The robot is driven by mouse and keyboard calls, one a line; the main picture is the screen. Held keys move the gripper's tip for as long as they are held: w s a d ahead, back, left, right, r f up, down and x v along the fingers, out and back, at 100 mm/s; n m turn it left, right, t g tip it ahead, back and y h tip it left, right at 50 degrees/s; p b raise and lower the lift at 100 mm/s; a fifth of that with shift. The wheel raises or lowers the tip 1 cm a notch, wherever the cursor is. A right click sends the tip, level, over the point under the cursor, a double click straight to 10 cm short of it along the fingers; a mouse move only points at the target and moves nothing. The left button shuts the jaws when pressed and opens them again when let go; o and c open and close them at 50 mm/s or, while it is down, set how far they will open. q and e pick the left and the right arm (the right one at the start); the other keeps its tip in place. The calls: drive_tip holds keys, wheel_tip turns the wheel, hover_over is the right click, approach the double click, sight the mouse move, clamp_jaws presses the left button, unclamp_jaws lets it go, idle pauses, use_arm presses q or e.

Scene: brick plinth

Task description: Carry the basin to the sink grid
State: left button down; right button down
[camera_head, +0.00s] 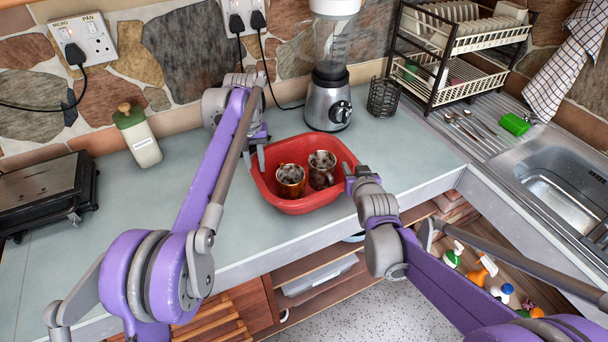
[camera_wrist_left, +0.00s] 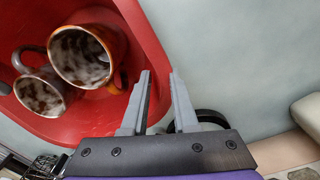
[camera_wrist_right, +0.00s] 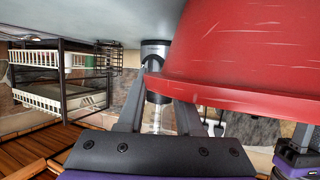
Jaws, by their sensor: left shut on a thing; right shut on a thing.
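The red basin (camera_head: 300,206) is at the middle of the grey counter, close to its front edge; I cannot tell whether it touches the counter. An orange-brown mug (camera_head: 290,182) and a greyish mug (camera_head: 322,170) stand inside it. My left gripper (camera_head: 261,152) is shut on its left rim; the left wrist view shows that rim (camera_wrist_left: 146,45) at the fingers. My right gripper (camera_head: 351,174) is shut on its right rim; the right wrist view shows the red wall (camera_wrist_right: 245,65) above the fingers. The ribbed metal sink grid (camera_head: 505,148) lies at the right, beside the sink (camera_head: 566,188).
A blender (camera_head: 329,90) stands behind the basin, with a black wire holder (camera_head: 383,97) to its right. A dish rack (camera_head: 455,50) and cutlery (camera_head: 463,127) are on the draining area. Counter right of the basin is clear.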

use_arm(q)
drive_tip(key=shift+a+r, duration=0.1)
drive_tip(key=shift+a, duration=0.2)
use_arm(e)
drive_tip(key=shift+d, duration=0.15)
